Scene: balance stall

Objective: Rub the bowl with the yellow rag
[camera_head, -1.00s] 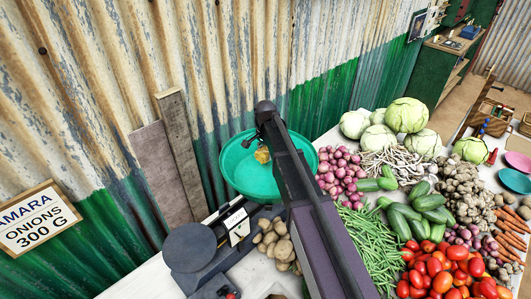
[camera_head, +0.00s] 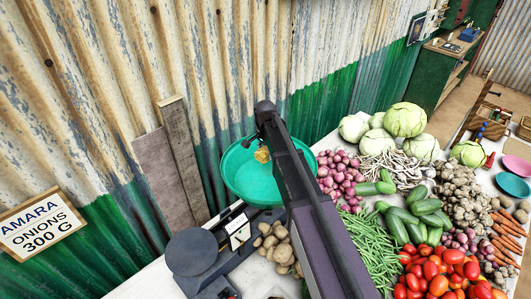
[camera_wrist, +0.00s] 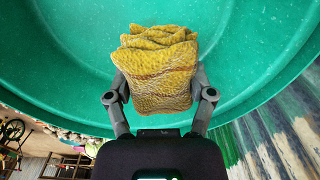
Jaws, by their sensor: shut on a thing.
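The yellow rag (camera_wrist: 158,70) is bunched between the two fingers of my gripper (camera_wrist: 160,90) in the wrist view. My gripper is shut on it. In the head view the rag (camera_head: 262,155) shows as a small yellow patch over the green bowl (camera_head: 245,185). The bowl's inner wall (camera_wrist: 250,50) fills most of the wrist view behind the rag. I cannot tell whether the rag touches the bowl. My arm hides the right part of the bowl in the head view.
A dark balance scale (camera_head: 192,252) stands left of the bowl, and potatoes (camera_head: 278,245) lie in front. Red onions (camera_head: 338,172), green beans (camera_head: 370,240), cucumbers (camera_head: 412,215) and tomatoes (camera_head: 440,275) crowd the right. A corrugated wall (camera_head: 100,110) rises behind.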

